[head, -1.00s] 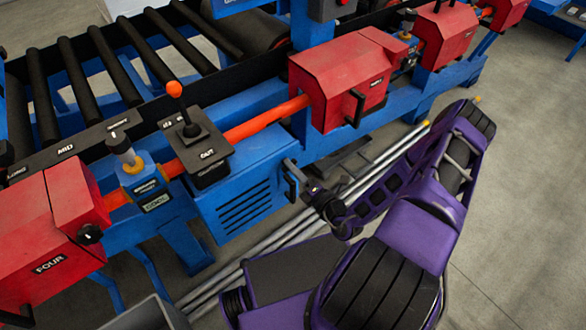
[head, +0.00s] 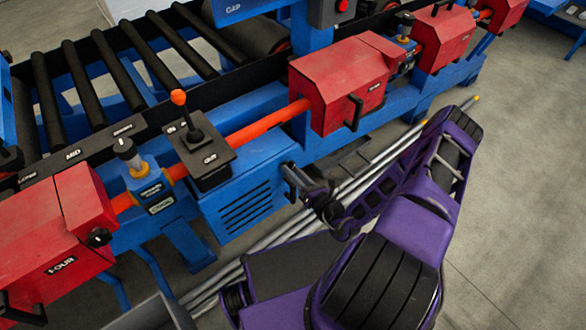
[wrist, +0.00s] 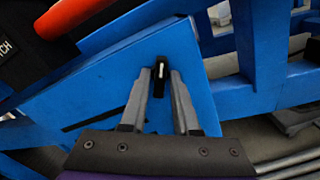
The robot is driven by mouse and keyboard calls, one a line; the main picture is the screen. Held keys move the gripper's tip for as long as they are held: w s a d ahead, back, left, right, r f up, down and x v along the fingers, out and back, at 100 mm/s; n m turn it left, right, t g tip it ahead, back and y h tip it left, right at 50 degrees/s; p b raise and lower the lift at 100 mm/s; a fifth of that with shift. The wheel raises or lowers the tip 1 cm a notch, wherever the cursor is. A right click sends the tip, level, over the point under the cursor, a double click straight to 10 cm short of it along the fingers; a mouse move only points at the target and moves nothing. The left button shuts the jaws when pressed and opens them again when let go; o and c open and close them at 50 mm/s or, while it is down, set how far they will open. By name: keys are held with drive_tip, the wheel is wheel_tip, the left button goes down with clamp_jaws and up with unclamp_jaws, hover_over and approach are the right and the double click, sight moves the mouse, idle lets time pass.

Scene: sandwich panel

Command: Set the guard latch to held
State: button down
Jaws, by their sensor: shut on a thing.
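A small black handle (wrist: 160,66) with a white mark stands on the blue box panel in the wrist view. It is probably the guard latch, but I see no readable label on it. In the head view the black handle (head: 290,182) is at the right end of the louvred blue box (head: 240,207). My gripper (wrist: 161,82) has its two grey fingers on either side of the handle, shut on it. In the head view my gripper (head: 300,180) is partly hidden by its own wrist. The latch's set position cannot be read.
A black lever with an orange knob (head: 178,97) stands on a box above the louvred one. An orange pipe (head: 240,131) runs between red housings (head: 340,85). Blue frame beams surround the panel. Grey rods (head: 285,232) lie low by my arm. Open floor is at right.

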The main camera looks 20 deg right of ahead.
drive_tip(key=n+p, duration=0.1)
drive_tip(key=n, duration=0.4)
drive_tip(key=shift+n+p, duration=0.35)
drive_tip(key=shift+n, duration=0.05)
idle(0.4)
drive_tip(key=c, duration=0.8)
unclamp_jaws()
drive_tip(key=shift+c, duration=0.2)
drive_tip(key=v, duration=1.7)
drive_tip(key=shift+s, duration=0.15)
